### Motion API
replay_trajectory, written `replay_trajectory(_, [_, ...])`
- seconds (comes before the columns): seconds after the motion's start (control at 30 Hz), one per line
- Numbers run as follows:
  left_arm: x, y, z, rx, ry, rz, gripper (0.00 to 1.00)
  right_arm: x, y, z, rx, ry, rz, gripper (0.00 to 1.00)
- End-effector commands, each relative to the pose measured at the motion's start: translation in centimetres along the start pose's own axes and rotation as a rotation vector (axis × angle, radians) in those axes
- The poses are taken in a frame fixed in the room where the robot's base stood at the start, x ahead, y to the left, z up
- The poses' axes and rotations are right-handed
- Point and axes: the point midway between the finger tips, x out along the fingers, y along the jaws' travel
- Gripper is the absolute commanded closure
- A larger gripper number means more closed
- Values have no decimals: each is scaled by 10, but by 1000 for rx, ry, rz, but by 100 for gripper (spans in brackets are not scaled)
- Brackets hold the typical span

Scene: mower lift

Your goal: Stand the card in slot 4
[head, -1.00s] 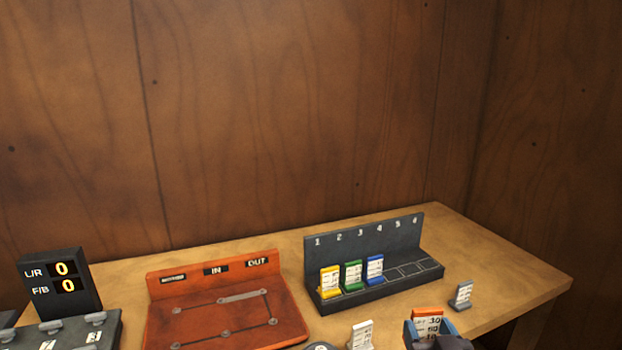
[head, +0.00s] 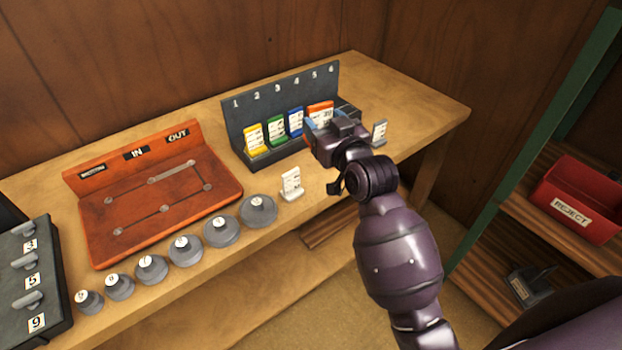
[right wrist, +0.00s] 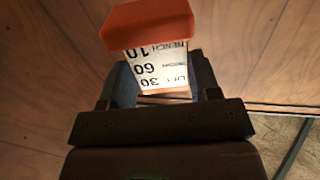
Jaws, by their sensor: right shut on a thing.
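The card (head: 321,112) is white with an orange top and printed text. My right gripper (head: 323,128) is shut on it, at the rack's right half. In the right wrist view the card (right wrist: 160,66) sits between the two fingers (right wrist: 162,88), orange end away from the palm. The dark rack (head: 234,130) has a back panel numbered 1 to 6. Yellow (head: 255,139), green (head: 277,129) and blue (head: 296,122) cards stand in slots 1 to 3. The orange card shows just right of the blue one, around slot 4; my gripper hides its base, so I cannot tell whether it touches the rack.
An orange board (head: 140,215) and several grey round weights (head: 221,231) are left. A shelf with a red REJECT bin (head: 578,200) stands right.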

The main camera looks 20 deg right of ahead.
Motion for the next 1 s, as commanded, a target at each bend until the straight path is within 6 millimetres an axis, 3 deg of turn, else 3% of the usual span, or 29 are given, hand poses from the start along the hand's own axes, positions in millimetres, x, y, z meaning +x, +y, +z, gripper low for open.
replay_trajectory(0.17, [-6, -1, -1, -1, -13, -1, 57, 54, 7, -14, -8, -2, -85, 67])
replay_trajectory(0.33, [-8, -1, 4, -2, -28, -1, 57, 88, 23, -1, -5, -5, -128, 67])
replay_trajectory(0.6, [-7, -1, 8, -3, -32, -1, 57, 97, 34, 38, 0, -2, -145, 67])
replay_trajectory(1.0, [-8, -1, 6, -3, -27, -1, 57, 96, 32, 40, 0, 0, -149, 67])
